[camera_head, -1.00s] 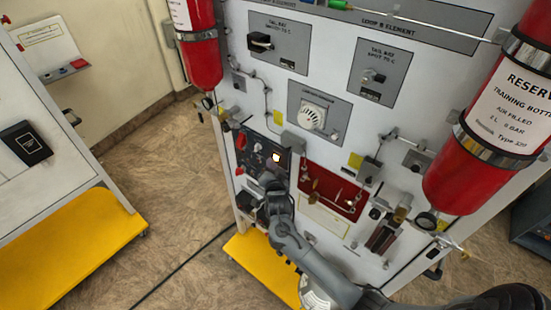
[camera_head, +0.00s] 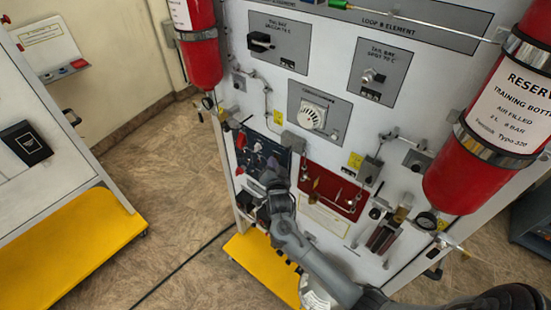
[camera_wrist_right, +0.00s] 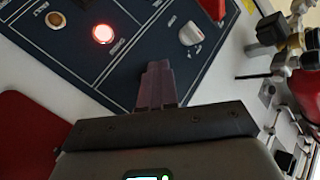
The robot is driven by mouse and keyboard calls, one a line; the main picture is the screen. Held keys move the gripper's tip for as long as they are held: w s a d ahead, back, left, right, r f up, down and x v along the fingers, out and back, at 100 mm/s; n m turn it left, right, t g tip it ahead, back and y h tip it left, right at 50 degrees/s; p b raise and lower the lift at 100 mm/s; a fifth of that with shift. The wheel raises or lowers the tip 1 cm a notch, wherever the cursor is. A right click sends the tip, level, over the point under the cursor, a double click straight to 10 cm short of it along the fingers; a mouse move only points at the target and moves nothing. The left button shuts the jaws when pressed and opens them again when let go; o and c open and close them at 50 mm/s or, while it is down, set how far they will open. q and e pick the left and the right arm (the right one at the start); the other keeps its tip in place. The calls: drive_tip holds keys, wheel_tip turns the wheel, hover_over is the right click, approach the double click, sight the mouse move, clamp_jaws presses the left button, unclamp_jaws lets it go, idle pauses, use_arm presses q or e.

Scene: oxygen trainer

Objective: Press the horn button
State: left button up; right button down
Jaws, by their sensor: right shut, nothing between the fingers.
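A dark blue control panel (camera_head: 252,139) sits on the lower left of the white board. In the right wrist view the panel (camera_wrist_right: 130,75) carries a glowing red round light or button (camera_wrist_right: 103,34), a brown round button (camera_wrist_right: 55,19) and a white knob (camera_wrist_right: 190,33). My right gripper (camera_head: 271,168) is shut and empty at the panel's lower right. Its fingertips (camera_wrist_right: 157,70) appear over the panel between the red light and the knob; contact is unclear. My left gripper is out of view.
A red tray (camera_head: 345,210) with fittings lies right of the panel. Red bottles flank the board, one at right (camera_head: 495,120) and one at left (camera_head: 200,60). A yellow base (camera_head: 255,255) juts out below. Open floor (camera_head: 180,190) lies left.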

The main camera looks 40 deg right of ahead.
idle(0.4)
drive_tip(key=shift+s+a+p, duration=0.1)
drive_tip(key=shift+a+p, duration=0.2)
drive_tip(key=shift+a, duration=0.4)
drive_tip(key=shift+a, duration=0.1)
drive_tip(key=a, duration=0.3)
drive_tip(key=a+p, duration=0.1)
drive_tip(key=shift+s+a, duration=0.35)
drive_tip(key=shift+a, duration=0.05)
